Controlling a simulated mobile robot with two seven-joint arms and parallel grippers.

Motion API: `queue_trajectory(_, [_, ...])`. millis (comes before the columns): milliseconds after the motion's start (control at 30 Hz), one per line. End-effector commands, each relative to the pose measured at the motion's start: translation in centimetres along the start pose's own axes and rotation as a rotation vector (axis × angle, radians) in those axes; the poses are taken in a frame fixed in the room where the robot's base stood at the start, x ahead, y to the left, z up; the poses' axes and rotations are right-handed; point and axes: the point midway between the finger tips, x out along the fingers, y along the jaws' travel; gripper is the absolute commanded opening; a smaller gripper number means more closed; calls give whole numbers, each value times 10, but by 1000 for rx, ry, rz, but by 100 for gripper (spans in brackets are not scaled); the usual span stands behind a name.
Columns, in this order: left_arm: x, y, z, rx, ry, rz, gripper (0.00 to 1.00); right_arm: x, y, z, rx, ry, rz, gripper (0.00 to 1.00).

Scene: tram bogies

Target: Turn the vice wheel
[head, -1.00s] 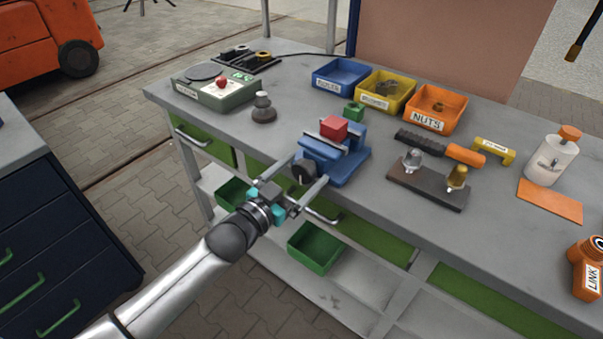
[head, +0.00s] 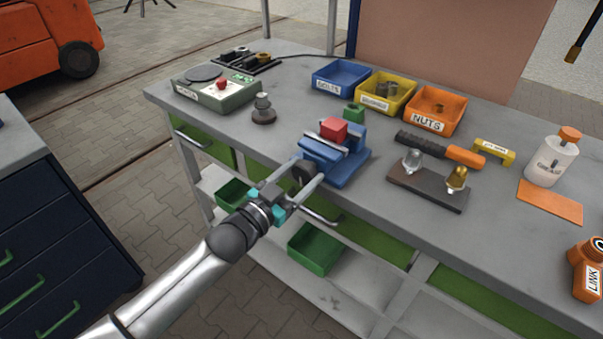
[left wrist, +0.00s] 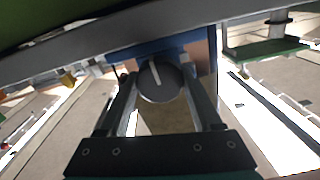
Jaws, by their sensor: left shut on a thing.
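The blue vice (head: 332,160) stands at the front edge of the workbench, with a red block (head: 333,128) held at the top between its jaws. Its dark round vice wheel (head: 304,173) faces out over the bench edge. My left gripper (head: 308,176) is shut on the wheel, one finger on each side of it. In the left wrist view the wheel (left wrist: 160,83), with a pale stripe on its face, sits between the two fingers (left wrist: 163,92). The stripe leans slightly left of upright. My right gripper is not in view.
The workbench (head: 240,140) holds a blue bin (head: 341,76), a yellow bin (head: 386,92) and an orange nuts bin (head: 435,106) behind the vice. A grey-green device (head: 214,90) and a dark knobbed piece (head: 263,110) stand left. A plate with two bulb-like pieces (head: 428,187) lies right.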

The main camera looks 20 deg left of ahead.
Motion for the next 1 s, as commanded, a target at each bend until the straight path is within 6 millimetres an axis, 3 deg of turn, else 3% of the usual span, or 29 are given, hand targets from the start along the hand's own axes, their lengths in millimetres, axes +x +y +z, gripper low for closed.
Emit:
queue_trajectory(233, [0,0,-2,-56,-2,1,10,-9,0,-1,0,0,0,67])
queue_trajectory(600, [0,-1,-2,-429,-1,1,10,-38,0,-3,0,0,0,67])
queue_trajectory(967, [0,0,0,-465,0,1,10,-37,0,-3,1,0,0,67])
queue_trajectory(1000, [0,0,0,-465,0,1,70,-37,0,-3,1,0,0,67])
